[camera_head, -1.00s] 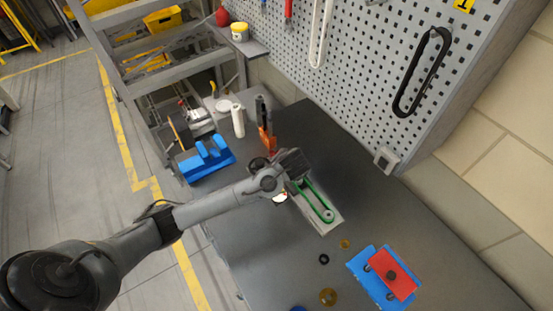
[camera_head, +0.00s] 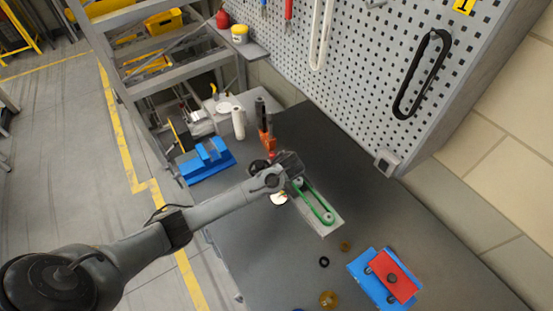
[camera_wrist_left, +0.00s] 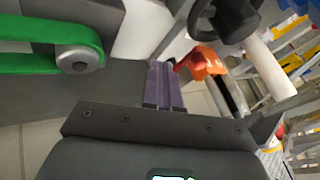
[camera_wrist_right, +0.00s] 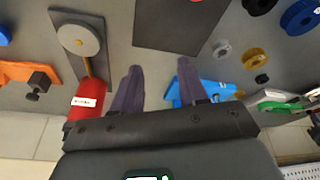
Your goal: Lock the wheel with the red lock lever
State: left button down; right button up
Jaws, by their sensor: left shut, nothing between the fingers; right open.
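My left gripper (camera_head: 290,168) is at the end of the green-belt conveyor (camera_head: 328,222), beside a black wheel (camera_head: 258,166). Its fingers (camera_wrist_left: 158,85) are shut and empty in the left wrist view. There the black wheel (camera_wrist_left: 222,20) is at the top and an orange-red piece (camera_wrist_left: 205,62), possibly the lock lever, is just right of the fingertips, apparently apart from them. In the head view a small red part (camera_head: 273,154) shows behind the gripper; the arm partly hides this area. My right gripper (camera_wrist_right: 158,85) is open and empty above the bench, outside the head view.
A blue fixture (camera_head: 207,160), a white cylinder (camera_head: 238,122) and an orange tool (camera_head: 267,138) stand at the back left. A blue base with a red plate (camera_head: 402,282) and small rings lie front right. The right wrist view shows a red labelled block (camera_wrist_right: 88,100). Pegboard (camera_head: 370,70) bounds the back.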

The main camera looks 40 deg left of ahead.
pick_arm(q)
jog(key=shift+w+a+f+p, duration=0.15)
jog(key=shift+a+f+p, duration=0.05)
jog(key=shift+a, duration=0.9)
jog(key=shift+w+a+f+p, duration=0.1)
jog(key=shift+a+f+p, duration=0.1)
jog(key=shift+a, duration=0.9)
pick_arm(e)
jog(key=shift+a+r, duration=0.1)
jog(key=shift+r, duration=0.25)
pick_arm(q)
jog(key=shift+r, duration=0.1)
pick_arm(e)
jog(key=shift+w+r, duration=0.1)
